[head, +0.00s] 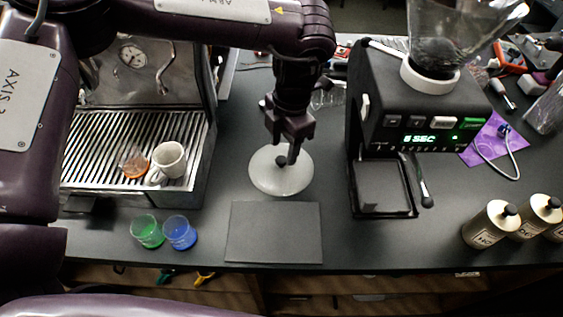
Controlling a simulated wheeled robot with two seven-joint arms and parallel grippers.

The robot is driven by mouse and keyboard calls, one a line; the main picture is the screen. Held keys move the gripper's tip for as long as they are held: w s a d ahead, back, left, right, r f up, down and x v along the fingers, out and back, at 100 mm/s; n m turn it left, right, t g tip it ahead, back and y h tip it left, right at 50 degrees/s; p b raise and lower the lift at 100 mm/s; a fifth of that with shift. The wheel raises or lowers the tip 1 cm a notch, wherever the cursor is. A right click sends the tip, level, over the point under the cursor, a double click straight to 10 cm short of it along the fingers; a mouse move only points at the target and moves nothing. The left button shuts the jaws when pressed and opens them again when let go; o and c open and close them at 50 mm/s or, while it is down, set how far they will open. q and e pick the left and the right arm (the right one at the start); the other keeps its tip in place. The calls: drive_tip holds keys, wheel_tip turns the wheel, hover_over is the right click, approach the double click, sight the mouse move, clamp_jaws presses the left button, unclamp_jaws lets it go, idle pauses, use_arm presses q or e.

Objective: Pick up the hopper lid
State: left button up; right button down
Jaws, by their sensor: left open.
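The hopper lid (268,182) is a round, pale, translucent disc with a dark knob at its middle. It lies on the dark counter between the espresso machine and the grinder, just behind a dark mat. My left gripper (291,155) points down over the lid, with its fingers at the knob. It is open, and its fingers partly hide the knob; I cannot tell whether they touch it. The grinder (420,125) stands to the right, with its clear hopper (450,40) on top. My right gripper is not in view.
Green (147,231) and blue (180,232) cups stand in front. The flat mat (274,232) is bare. Several bottles (491,224) stand at right.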

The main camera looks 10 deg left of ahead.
sight(281, 159)
use_arm(q)
drive_tip(key=f, duration=0.3)
drive_tip(key=shift+a+p, duration=0.2)
drive_tip(key=shift+p, duration=0.15)
drive_tip(key=shift+f, duration=0.45)
drive_tip(key=c, duration=1.1)
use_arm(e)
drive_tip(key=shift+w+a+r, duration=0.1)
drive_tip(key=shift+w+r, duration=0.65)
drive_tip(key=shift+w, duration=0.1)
